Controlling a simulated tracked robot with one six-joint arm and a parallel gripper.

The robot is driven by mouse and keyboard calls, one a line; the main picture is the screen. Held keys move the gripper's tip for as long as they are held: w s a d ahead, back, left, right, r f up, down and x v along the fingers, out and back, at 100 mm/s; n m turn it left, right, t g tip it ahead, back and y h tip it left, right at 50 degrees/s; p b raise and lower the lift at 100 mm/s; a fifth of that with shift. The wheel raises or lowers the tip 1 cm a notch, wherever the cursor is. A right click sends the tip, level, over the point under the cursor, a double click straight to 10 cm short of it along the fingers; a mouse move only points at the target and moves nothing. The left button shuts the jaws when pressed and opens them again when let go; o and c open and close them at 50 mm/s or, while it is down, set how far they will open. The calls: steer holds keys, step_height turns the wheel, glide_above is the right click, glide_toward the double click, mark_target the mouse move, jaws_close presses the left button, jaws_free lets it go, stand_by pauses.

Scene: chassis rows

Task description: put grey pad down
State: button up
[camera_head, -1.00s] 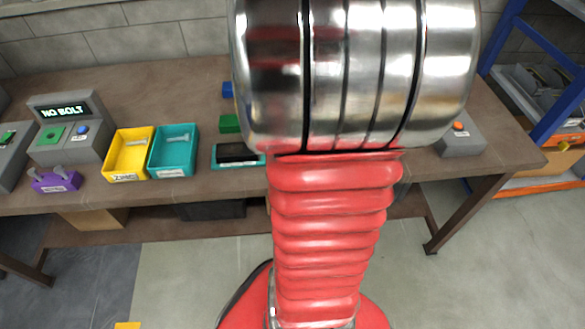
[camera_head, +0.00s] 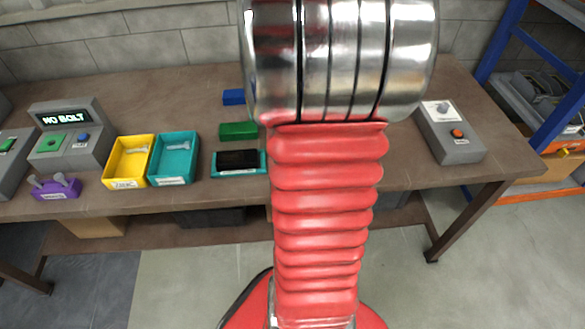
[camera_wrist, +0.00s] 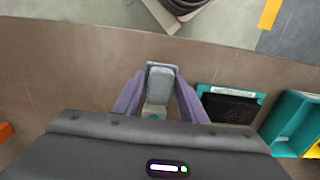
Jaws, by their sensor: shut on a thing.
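The grey pad (camera_wrist: 161,80) is in the wrist view, a small blue-grey rounded block between the purple fingers of my gripper (camera_wrist: 158,90). The fingers are closed on its sides. It is over the brown bench top; whether it touches the bench I cannot tell. A pale piece with a teal mark (camera_wrist: 153,113) shows just below it in the picture, partly hidden by my gripper. In the head view my arm hides the gripper and the pad.
A teal tray with a black slab (camera_wrist: 230,105) lies right of my gripper in the wrist view; the tray also shows in the head view (camera_head: 220,173). Green (camera_head: 238,131) and blue blocks (camera_head: 233,97) lie behind it. A grey button box (camera_head: 450,135) stands right.

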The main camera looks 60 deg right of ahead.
steer(key=shift+f, duration=1.85)
steer(key=shift+s+f, duration=0.1)
steer(key=shift+f, duration=0.3)
steer(key=shift+s+a+f, duration=0.1)
steer(key=shift+a+f, duration=0.05)
steer(key=shift+f, duration=0.1)
steer(key=o, duration=1)
steer(key=shift+o, duration=0.5)
steer(key=shift+r, duration=0.55)
steer(key=r, duration=1.2)
steer(key=shift+w+r, duration=0.15)
steer(key=shift+w, duration=0.05)
